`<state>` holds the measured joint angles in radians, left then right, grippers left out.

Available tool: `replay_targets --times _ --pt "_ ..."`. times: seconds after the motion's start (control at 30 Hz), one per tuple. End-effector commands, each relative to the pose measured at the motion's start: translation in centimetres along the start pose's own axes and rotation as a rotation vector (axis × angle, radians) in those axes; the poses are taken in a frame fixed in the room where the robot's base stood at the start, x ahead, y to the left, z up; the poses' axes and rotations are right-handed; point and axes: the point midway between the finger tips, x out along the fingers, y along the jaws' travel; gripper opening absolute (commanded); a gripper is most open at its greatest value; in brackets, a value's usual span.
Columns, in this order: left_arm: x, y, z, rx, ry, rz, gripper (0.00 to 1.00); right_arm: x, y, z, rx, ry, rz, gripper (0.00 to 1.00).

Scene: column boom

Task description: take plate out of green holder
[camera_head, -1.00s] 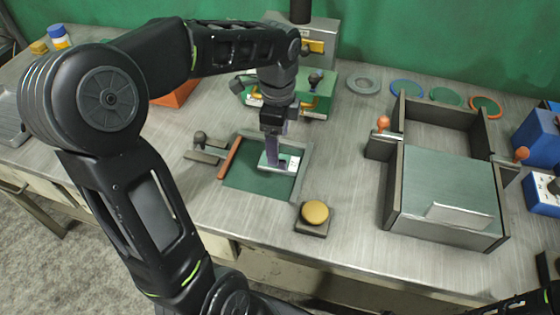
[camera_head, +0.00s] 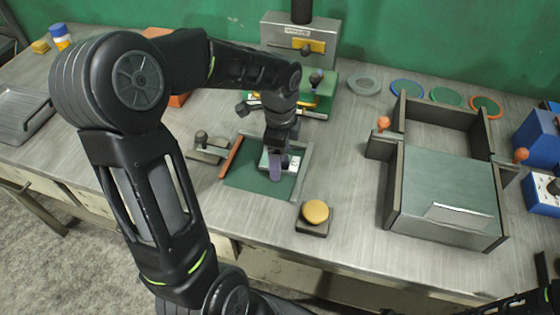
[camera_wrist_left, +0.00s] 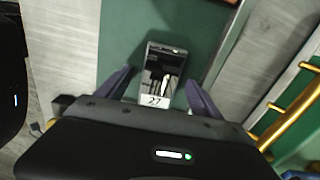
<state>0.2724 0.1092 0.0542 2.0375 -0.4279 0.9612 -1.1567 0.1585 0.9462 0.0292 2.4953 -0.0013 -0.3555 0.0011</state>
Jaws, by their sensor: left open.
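A small dark, shiny plate with a white label reading 27 (camera_wrist_left: 160,78) lies on a green pad (camera_head: 248,178) inside a grey frame on the bench. In the head view the plate is mostly hidden by my left gripper (camera_head: 277,172). In the left wrist view the two purple fingers of my left gripper (camera_wrist_left: 159,80) stand apart, one on each side of the plate's labelled end. A green holder (camera_head: 320,97) stands behind, partly hidden by my left arm. My right gripper is not in view.
An orange bar (camera_head: 231,157) lines the pad's left side, with a clamp (camera_head: 207,148) beyond it. A yellow button (camera_head: 315,212) stands in front. A grey box (camera_head: 450,195) with orange knobs stands right. Coloured rings lie behind the box.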

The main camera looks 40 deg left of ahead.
Motion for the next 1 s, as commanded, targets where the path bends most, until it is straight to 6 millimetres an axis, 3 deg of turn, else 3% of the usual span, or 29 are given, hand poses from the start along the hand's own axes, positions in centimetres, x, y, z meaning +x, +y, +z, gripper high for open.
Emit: replay_targets --times 0.47,1.0 --pt "-0.05 -0.02 0.00 0.000 0.000 0.000 0.76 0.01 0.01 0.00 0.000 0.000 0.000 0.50" --pt "-0.05 -0.01 0.00 0.000 0.000 0.000 0.33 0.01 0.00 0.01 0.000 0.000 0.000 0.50"
